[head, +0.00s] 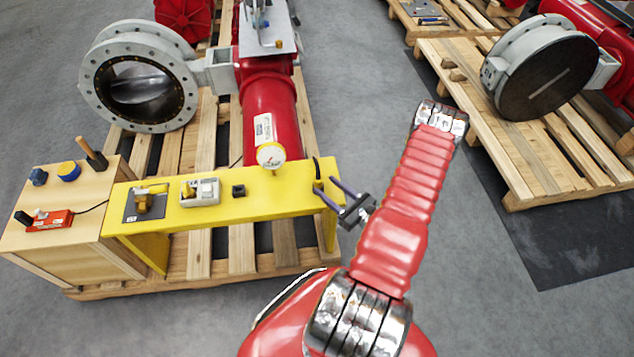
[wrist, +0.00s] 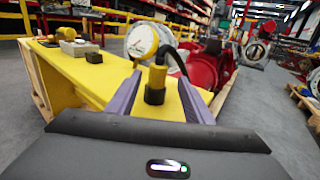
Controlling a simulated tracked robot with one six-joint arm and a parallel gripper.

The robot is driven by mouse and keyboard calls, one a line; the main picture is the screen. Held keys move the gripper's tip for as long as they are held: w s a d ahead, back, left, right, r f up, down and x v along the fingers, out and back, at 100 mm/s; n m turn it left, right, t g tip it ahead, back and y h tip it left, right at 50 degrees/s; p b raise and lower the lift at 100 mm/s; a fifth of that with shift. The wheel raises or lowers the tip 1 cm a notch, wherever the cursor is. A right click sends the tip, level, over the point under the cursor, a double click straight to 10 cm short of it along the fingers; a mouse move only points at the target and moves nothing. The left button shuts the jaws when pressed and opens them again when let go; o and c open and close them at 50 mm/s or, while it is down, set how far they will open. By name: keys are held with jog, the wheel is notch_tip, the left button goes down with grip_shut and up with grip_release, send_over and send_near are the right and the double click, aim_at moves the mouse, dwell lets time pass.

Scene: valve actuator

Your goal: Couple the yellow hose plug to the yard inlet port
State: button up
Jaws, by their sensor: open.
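The yellow hose plug (wrist: 156,77) stands upright in a dark base at the right end of the yellow bench, with a black hose curving from its top. It shows small in the head view (head: 318,184). My gripper (wrist: 159,82) is open, its two purple fingers either side of the plug and base; contact cannot be told. In the head view my gripper (head: 325,187) reaches the bench end from the right. A small black block with a dark opening (head: 238,190) sits mid-bench and may be the yard inlet port; no label is readable. It also shows in the wrist view (wrist: 92,56).
A round gauge (head: 270,155) stands at the bench's back edge, left of my gripper. A grey box with a yellow fitting (head: 201,191) and a yellow valve on a dark plate (head: 143,201) lie farther left. A wooden cabinet (head: 60,205) adjoins the bench. Red actuator (head: 270,105) stands behind.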

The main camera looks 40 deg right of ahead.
aim_at(322, 183)
jog(key=shift+w+a, duration=0.1)
jog(key=shift+w, duration=1.75)
jog(key=shift+w+a+r, duration=0.1)
jog(key=shift+w+a, duration=0.05)
jog(key=shift+w, duration=1.15)
jog(key=shift+w+a, duration=0.1)
jog(key=shift+w, duration=1.2)
jog(key=shift+c, duration=0.4)
grip_shut()
jog(key=shift+r, duration=0.2)
notch_tip(322, 183, up, 10)
jog(key=shift+f, duration=0.15)
